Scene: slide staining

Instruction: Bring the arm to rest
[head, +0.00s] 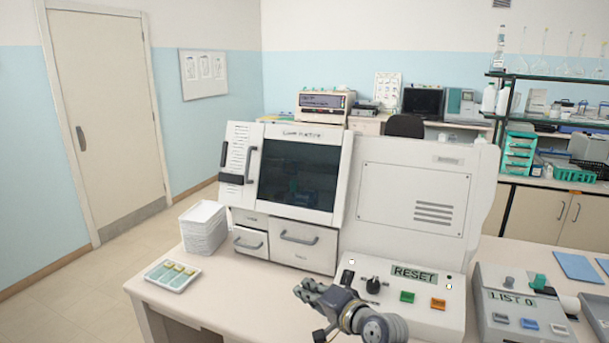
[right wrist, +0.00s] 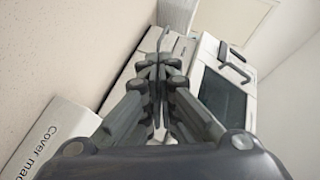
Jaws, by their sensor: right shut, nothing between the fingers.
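My right gripper (head: 312,288) is in front of the large white machine (head: 410,200), over the front part of the table. It also shows in the right wrist view (right wrist: 160,65), where its fingers are together with nothing between them. My right arm comes in from the bottom of the head view. My left gripper is not in view.
The machine's panel reads "RESET" (head: 413,273), with a green button (head: 407,297) and an orange button (head: 438,303). A device reading "LIST 0" (head: 512,297) stands at the right.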

